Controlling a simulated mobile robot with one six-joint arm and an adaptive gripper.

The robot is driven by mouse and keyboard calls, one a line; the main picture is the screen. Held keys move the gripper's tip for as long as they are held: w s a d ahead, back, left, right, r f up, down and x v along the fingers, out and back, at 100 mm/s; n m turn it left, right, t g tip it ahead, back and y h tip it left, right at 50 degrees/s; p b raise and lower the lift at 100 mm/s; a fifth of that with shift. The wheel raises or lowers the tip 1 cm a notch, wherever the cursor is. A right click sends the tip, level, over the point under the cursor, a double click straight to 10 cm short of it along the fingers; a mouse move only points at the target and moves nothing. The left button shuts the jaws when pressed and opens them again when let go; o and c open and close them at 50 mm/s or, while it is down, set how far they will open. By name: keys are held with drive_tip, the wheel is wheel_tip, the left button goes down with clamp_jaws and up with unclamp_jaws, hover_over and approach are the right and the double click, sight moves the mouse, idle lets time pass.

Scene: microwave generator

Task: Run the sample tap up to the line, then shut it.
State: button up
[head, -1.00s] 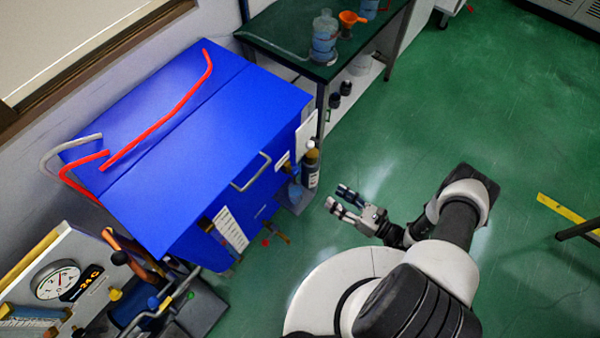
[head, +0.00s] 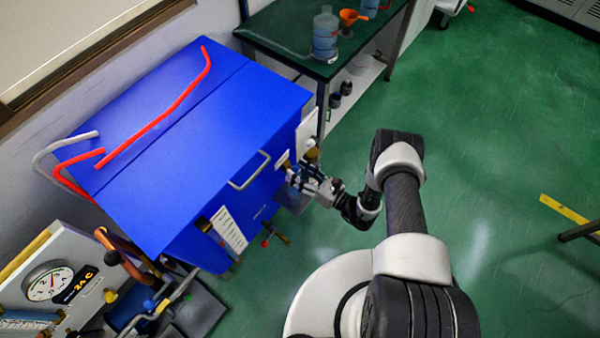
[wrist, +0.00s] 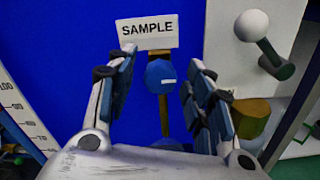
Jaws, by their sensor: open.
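The sample tap has a blue knob (wrist: 160,76) with a short white mark, under a white SAMPLE label (wrist: 147,31) on the blue cabinet (head: 200,130). A brass stem shows below the knob. My gripper (wrist: 158,82) is open, with one finger on each side of the knob; contact with it cannot be told. In the head view my gripper (head: 303,178) is at the right end of the cabinet and hides most of the tap. No fill line or vessel under the tap can be made out.
Right of the tap, a white panel (wrist: 224,65) carries a white-balled lever (wrist: 256,30) close to my right finger. At left in the wrist view is a numbered scale (wrist: 15,110). A green-topped bench (head: 285,40) stands behind.

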drive_tip(key=shift+c, duration=0.2)
drive_tip(key=c, duration=1)
drive_tip(key=shift+n+b, duration=0.35)
drive_tip(key=shift+n, duration=1.05)
drive_tip(key=o, duration=1)
drive_tip(key=shift+o, duration=0.2)
drive_tip(key=shift+d, duration=0.1)
drive_tip(key=v, duration=1.2)
